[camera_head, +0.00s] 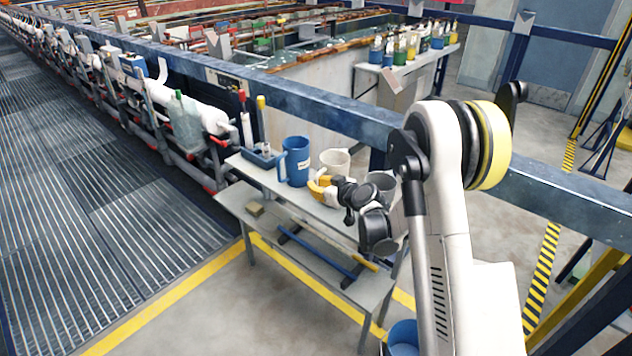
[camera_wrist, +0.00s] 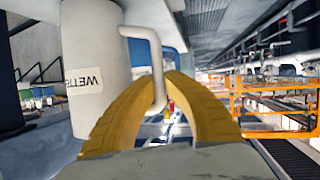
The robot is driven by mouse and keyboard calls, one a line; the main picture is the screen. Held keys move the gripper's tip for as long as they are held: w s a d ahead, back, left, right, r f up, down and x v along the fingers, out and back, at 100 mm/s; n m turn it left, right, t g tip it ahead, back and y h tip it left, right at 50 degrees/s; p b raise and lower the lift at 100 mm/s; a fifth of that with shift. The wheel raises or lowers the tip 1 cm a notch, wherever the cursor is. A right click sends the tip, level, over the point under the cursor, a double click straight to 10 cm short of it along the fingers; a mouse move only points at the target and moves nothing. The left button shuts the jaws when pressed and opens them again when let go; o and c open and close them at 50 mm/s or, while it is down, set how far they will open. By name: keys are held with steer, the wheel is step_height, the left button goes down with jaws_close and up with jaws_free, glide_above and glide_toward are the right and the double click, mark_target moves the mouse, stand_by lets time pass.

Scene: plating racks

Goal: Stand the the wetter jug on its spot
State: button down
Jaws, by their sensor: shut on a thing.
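The wetter jug (camera_wrist: 95,70) is off-white; its label reads upside down in the wrist view. My gripper (camera_wrist: 168,90) has its yellow fingers closed around the jug's handle (camera_wrist: 158,65). In the head view, my gripper (camera_head: 321,188) is low over the small grey table (camera_head: 240,195), at the cream jug (camera_head: 336,160), which appears upright with its lower part partly hidden by the fingers. I cannot tell whether its base touches the tabletop. The jug's spot is not distinguishable.
A blue jug (camera_head: 296,160) stands just left of the cream one, and a grey jug (camera_head: 382,182) is to the right, partly behind my wrist. A blue tray (camera_head: 262,158) sits at the table's left end. A blue rail (camera_head: 330,112) runs behind the table.

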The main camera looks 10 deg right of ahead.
steer(key=shift+f, duration=0.5)
stand_by(0.3)
steer(key=c, duration=1.5)
jaws_free()
steer(key=shift+o, duration=0.2)
steer(key=shift+s, duration=0.1)
steer(key=v, duration=1.2)
steer(key=s+a+r+m+g+h, duration=0.1)
steer(key=s+a+r+m+g, duration=0.3)
steer(key=s+r, duration=0.6)
steer(key=s+m+g+h, duration=0.1)
steer(key=s+h, duration=0.3)
steer(key=s, duration=1.7)
steer(key=shift+s+r+g, duration=0.2)
steer(key=shift+r+g, duration=0.05)
steer(key=shift+g, duration=0.05)
